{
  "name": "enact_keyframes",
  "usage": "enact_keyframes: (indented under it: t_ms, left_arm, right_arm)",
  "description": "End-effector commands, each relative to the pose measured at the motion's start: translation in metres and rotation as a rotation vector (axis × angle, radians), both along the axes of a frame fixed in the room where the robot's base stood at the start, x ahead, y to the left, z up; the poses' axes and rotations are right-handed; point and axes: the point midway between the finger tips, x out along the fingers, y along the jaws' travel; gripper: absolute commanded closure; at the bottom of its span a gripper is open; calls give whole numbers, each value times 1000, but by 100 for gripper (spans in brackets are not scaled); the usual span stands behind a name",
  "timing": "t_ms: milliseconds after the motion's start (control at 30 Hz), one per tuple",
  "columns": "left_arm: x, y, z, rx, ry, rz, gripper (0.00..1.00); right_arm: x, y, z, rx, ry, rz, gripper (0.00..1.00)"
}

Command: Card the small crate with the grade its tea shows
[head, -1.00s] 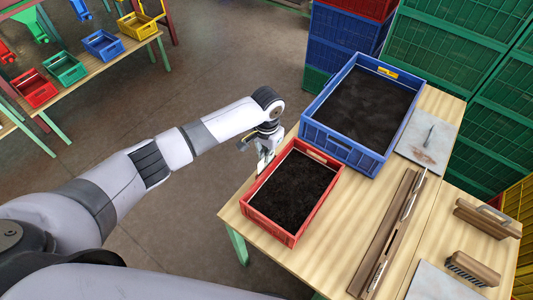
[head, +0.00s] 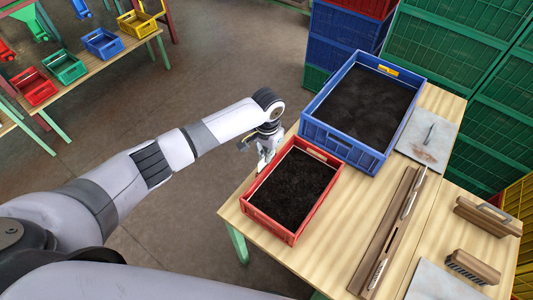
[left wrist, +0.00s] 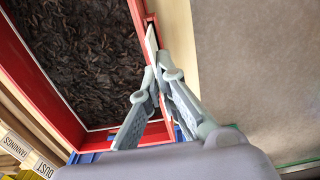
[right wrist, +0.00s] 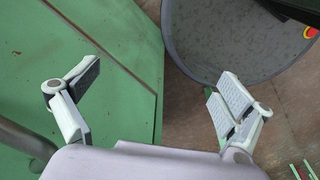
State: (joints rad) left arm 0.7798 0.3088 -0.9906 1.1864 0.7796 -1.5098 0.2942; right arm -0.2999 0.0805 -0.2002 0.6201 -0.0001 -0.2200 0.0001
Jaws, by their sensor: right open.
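The small red crate (head: 270,229) stands at the table's near left corner, filled with dark tea. In the left wrist view the tea (left wrist: 75,50) is dark, coarse and twisted. My left gripper (head: 266,160) is at the crate's left long wall. In the left wrist view its fingers (left wrist: 160,75) come close together on a thin pale card (left wrist: 152,40), seen almost edge-on beside the outside of that wall. The card's face and its seating are hidden. My right gripper (right wrist: 155,105) is open and empty, away from the table.
A larger blue crate (head: 340,148) of dark tea stands behind the red one. A wooden rack (head: 393,235) lies to the right; cards reading DUST (left wrist: 43,167) and FANNINGS (left wrist: 14,146) show in the left wrist view. Brushes and plates lie further right.

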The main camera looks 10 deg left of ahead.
Motion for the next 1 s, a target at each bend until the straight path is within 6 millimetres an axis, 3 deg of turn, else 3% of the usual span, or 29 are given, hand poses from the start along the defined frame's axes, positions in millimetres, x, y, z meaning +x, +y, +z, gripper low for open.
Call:
enact_keyframes:
  t_ms: [367,767,1000]
  left_arm:
    - [0,0,-3,0,0,0,100]
    - [0,0,-3,1,-1,0,72]
    - [0,0,-3,1,0,0,72]
  right_arm:
    - [0,0,-1,0,0,0,3]
    - [0,0,-1,0,0,-1,3]
    - [0,0,-1,0,0,0,3]
